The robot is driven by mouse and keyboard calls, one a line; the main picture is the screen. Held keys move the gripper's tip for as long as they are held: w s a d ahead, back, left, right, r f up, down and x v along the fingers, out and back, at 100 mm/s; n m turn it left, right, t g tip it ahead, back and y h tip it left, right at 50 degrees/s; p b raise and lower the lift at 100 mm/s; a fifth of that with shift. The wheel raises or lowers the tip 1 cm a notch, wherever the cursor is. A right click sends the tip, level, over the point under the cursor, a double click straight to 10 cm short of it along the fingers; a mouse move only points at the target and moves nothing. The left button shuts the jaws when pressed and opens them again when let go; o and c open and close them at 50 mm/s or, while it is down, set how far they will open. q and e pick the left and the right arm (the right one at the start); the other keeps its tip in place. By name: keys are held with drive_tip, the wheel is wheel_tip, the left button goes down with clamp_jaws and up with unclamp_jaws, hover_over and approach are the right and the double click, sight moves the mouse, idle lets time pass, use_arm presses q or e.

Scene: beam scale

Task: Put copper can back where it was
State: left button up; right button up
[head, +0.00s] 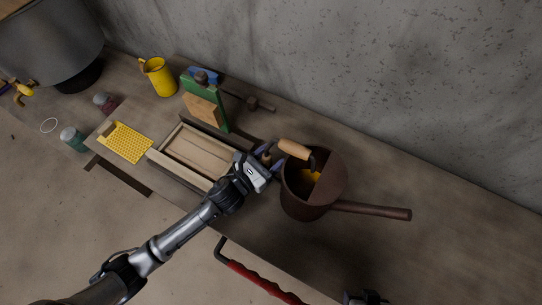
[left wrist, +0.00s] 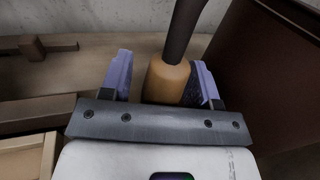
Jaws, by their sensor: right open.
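No separate can shows clearly; the nearest in colour is a brown, coppery pot (head: 300,206) with a long handle, right of centre in the head view. I cannot tell if it is the copper can. My left gripper (head: 268,163) is just left of the pot. In the left wrist view the left gripper's fingers (left wrist: 160,82) stand apart, with the tan end of a dark-shafted tool (left wrist: 168,78) between or behind them. A gap shows on its left side; contact on the right is unclear. My right gripper (head: 365,298) is open at the bottom edge, partly cut off.
A wooden tray (head: 192,150) lies left of the left gripper. A yellow perforated block (head: 126,142), a yellow mug (head: 161,78) and a green stand (head: 205,98) are further left. A red-handled tool (head: 262,282) is in front. The bench right of the pot is clear.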

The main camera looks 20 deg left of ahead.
use_arm(q)
drive_tip(key=shift+r, duration=0.1)
use_arm(e)
drive_tip(key=shift+r, duration=0.1)
use_arm(q)
drive_tip(key=shift+s, duration=0.15)
drive_tip(key=v, duration=1.2)
drive_tip(key=shift+b, duration=0.4)
use_arm(e)
drive_tip(key=shift+a+f, duration=0.1)
drive_tip(key=shift+f, duration=0.35)
use_arm(q)
drive_tip(key=shift+r, duration=0.1)
